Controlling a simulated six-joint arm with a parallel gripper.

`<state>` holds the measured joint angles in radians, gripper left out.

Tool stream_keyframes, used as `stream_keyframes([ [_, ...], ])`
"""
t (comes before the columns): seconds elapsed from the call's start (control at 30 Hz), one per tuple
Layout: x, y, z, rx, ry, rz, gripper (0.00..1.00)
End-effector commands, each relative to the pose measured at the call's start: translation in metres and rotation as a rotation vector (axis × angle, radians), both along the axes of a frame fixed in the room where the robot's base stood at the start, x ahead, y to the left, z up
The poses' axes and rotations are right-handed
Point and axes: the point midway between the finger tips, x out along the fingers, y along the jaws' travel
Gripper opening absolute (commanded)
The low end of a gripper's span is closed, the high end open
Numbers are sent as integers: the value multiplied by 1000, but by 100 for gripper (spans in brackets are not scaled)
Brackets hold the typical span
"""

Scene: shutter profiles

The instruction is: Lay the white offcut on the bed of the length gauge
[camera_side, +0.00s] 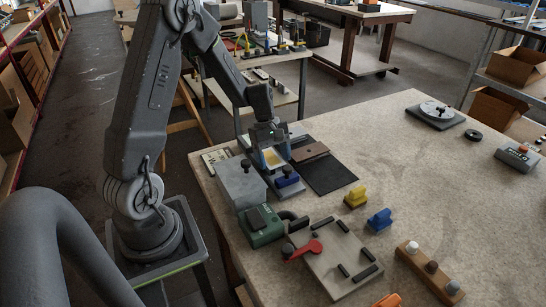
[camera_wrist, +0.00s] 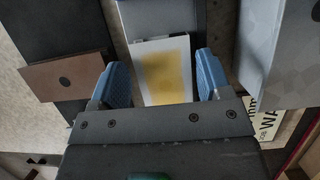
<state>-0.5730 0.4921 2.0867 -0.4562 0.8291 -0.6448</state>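A flat white piece with a yellow patch, which I take for the white offcut (camera_wrist: 163,97), lies between my fingers in the wrist view. It also shows in the side view (camera_side: 271,157). My gripper (camera_wrist: 165,75) points down over it with blue fingertips on either side. A narrow gap shows at the right finger; at the left finger I cannot tell whether it touches. A grey bar, apparently the length gauge's bed (camera_wrist: 165,18), runs beyond the piece. Much of the gauge is hidden under my gripper; a blue part (camera_side: 287,180) sits at its near end.
A dark mat (camera_side: 328,173) with a brown plate (camera_side: 310,152) lies to the right. A grey box (camera_side: 241,183) stands close on the left. A green device (camera_side: 261,225), a fixture plate (camera_side: 335,258), and yellow (camera_side: 356,196) and blue (camera_side: 380,219) blocks lie nearer. The table's right middle is clear.

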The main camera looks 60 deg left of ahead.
Motion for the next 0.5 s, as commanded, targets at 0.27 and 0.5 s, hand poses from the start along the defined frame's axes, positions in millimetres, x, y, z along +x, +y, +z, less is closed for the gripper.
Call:
stream_keyframes([
  [0.27,-6,-1,-1,-6,16,-6,82],
  [0.5,-4,9,32,-3,9,-3,82],
])
